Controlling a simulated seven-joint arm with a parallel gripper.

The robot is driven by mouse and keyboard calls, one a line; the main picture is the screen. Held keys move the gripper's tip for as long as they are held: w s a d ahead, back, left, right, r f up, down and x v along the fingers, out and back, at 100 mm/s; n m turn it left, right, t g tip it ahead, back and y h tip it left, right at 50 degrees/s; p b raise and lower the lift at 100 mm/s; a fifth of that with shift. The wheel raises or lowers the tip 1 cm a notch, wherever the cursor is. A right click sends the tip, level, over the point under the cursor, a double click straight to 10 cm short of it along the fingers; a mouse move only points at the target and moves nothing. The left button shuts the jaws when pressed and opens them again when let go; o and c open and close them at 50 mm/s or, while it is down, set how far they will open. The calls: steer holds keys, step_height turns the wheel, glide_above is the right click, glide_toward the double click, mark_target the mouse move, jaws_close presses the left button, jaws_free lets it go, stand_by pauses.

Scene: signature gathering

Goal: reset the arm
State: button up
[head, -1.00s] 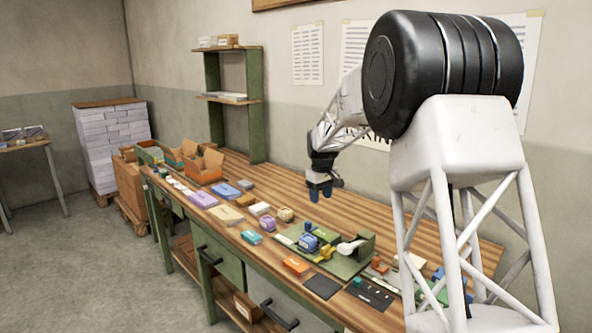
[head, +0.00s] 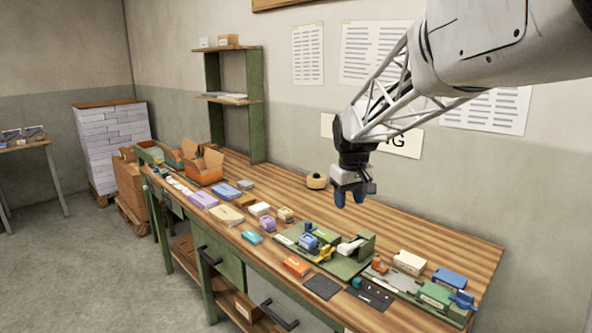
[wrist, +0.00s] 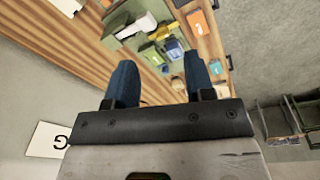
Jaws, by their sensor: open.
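My gripper (head: 350,196) hangs above the back part of the wooden workbench (head: 400,222), pointing down, with its two blue fingers apart and nothing between them. In the wrist view the open fingers (wrist: 160,85) show with the bench beyond them. My arm comes in from the upper right of the head view. The green fixture board (head: 352,262) with a blue block (head: 308,242) and a yellow part lies in front of and below the gripper; they also show in the wrist view, the blue block (wrist: 176,52) beyond the fingers.
Small boxes, including an orange one (head: 296,266), line the bench front. A cream roll (head: 317,181) lies left of the gripper. A green shelf (head: 257,120) and open cardboard box (head: 204,168) stand further left. Blue and cream boxes (head: 409,263) sit at the right end.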

steer(key=s+d+f+m, duration=0.1)
steer(key=s+f, duration=0.1)
steer(key=s, duration=1.1)
steer(key=s+d+f+m+t, duration=0.1)
steer(key=s+d+f+m, duration=0.1)
steer(key=s, duration=1.1)
steer(key=s+d+f+m, duration=0.1)
steer(key=s, duration=1.2)
steer(key=shift+s+d+f+m, duration=0.3)
steer(key=shift+d+f+m, duration=0.1)
steer(key=shift+c, duration=0.5)
